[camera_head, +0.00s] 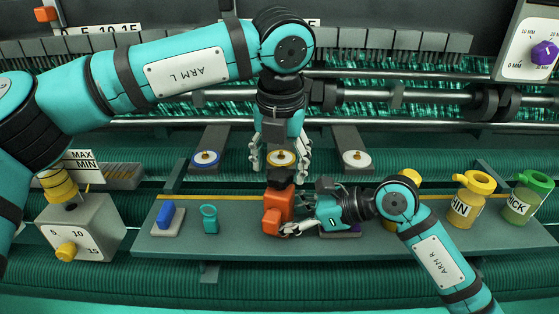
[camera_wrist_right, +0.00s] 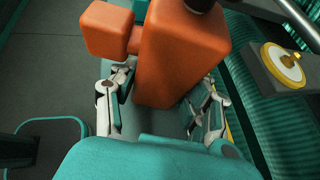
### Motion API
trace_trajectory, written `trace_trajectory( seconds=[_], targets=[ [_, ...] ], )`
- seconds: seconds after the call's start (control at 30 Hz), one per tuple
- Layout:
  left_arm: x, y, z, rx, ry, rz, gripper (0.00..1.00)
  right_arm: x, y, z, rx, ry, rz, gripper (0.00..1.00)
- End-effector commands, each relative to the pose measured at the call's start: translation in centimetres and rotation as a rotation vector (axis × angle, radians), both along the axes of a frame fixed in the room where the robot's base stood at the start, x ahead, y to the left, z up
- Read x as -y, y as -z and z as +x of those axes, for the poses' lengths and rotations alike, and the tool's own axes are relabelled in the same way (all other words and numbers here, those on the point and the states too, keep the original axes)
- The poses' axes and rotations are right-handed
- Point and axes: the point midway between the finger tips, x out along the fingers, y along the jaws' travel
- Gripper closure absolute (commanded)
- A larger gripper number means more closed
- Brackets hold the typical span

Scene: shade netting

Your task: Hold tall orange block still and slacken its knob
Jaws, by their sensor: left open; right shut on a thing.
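The tall orange block (camera_head: 284,204) stands upright on the grey-green shelf in the head view. A smaller orange block sticks out from its side. A dark knob (camera_head: 278,176) sits on its top; only its dark lower end shows at the top edge of the right wrist view (camera_wrist_right: 202,4). My right gripper (camera_head: 292,228) is shut on the lower part of the block, with one finger on each side in the right wrist view (camera_wrist_right: 165,100). My left gripper (camera_head: 281,160) is open, pointing down, its fingers spread above the knob. Its height over the knob is hard to judge.
A blue block (camera_head: 165,213) and a teal ring piece (camera_head: 209,214) stand on the shelf (camera_head: 240,240) to the left. Yellow (camera_head: 463,212) and green (camera_head: 519,210) containers stand at the right. Ringed discs (camera_head: 205,158) lie behind. A grey dial box (camera_head: 85,225) stands far left.

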Motion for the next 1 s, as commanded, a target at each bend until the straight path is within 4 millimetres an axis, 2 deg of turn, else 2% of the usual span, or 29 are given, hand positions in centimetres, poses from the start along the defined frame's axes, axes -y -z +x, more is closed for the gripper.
trace_trajectory(
  seconds=[0.1, 0.4, 0.8, 1.0],
  targets=[
    [0.0, 0.0, 0.0, 0.000, 0.064, 0.000, 0.39, 0.0, 0.0, 0.0, -0.001, 0.000, 0.000, 1.00],
    [0.0, 0.1, 0.0, -0.001, 0.062, 0.001, 0.39, 0.0, 0.0, 0.0, -0.001, 0.000, -0.001, 1.00],
    [0.0, 2.2, 0.0, -0.002, 0.060, 0.002, 0.39, 0.0, 0.0, 0.0, -0.002, 0.000, -0.001, 1.00],
    [0.0, 2.5, 0.0, -0.001, 0.060, 0.001, 0.39, 0.0, 0.0, 0.0, -0.001, 0.000, -0.001, 1.00]
  ],
)
